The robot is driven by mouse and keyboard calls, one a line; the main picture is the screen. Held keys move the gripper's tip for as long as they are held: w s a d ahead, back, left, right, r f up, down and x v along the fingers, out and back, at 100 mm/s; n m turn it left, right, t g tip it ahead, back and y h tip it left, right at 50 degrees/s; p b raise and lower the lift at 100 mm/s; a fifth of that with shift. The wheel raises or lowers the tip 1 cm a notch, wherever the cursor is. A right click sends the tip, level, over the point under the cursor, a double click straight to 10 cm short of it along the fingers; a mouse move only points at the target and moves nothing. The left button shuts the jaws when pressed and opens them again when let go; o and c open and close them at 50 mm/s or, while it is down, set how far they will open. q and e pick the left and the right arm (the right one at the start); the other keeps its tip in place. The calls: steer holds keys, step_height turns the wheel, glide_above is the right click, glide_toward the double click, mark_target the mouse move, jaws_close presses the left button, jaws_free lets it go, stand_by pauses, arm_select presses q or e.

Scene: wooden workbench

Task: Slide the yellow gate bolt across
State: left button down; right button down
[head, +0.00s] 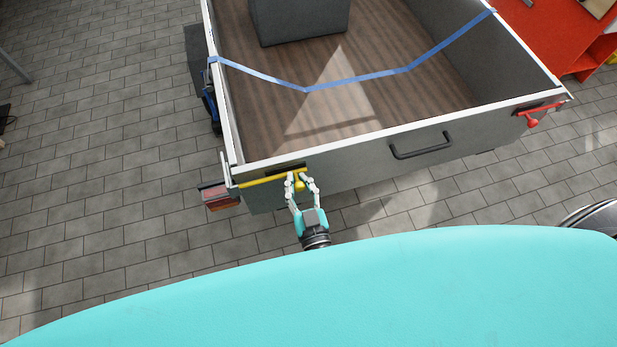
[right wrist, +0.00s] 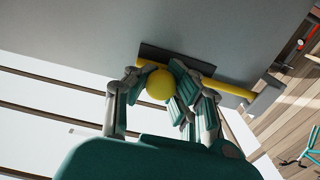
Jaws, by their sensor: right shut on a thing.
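The yellow gate bolt (head: 268,181) lies along the top left of the trailer's grey tailgate (head: 350,172). Its round yellow knob (head: 300,186) is between the fingers of my right gripper (head: 302,181), which is shut on it. In the right wrist view the yellow knob (right wrist: 160,84) shows between the fingers (right wrist: 158,88), and the yellow bar (right wrist: 236,90) runs right into a grey bracket (right wrist: 266,96) at the corner. A dark plate (right wrist: 178,60) lies behind the bar. My left gripper is not in view.
A red tail light (head: 221,199) is below the left corner.

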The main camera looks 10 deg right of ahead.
steer(key=shift+s+a, duration=0.1)
steer(key=shift+a, duration=0.1)
steer(key=c, duration=1.1)
jaws_free()
steer(key=shift+o, duration=0.2)
steer(key=s, duration=1.2)
steer(key=shift+d, duration=0.2)
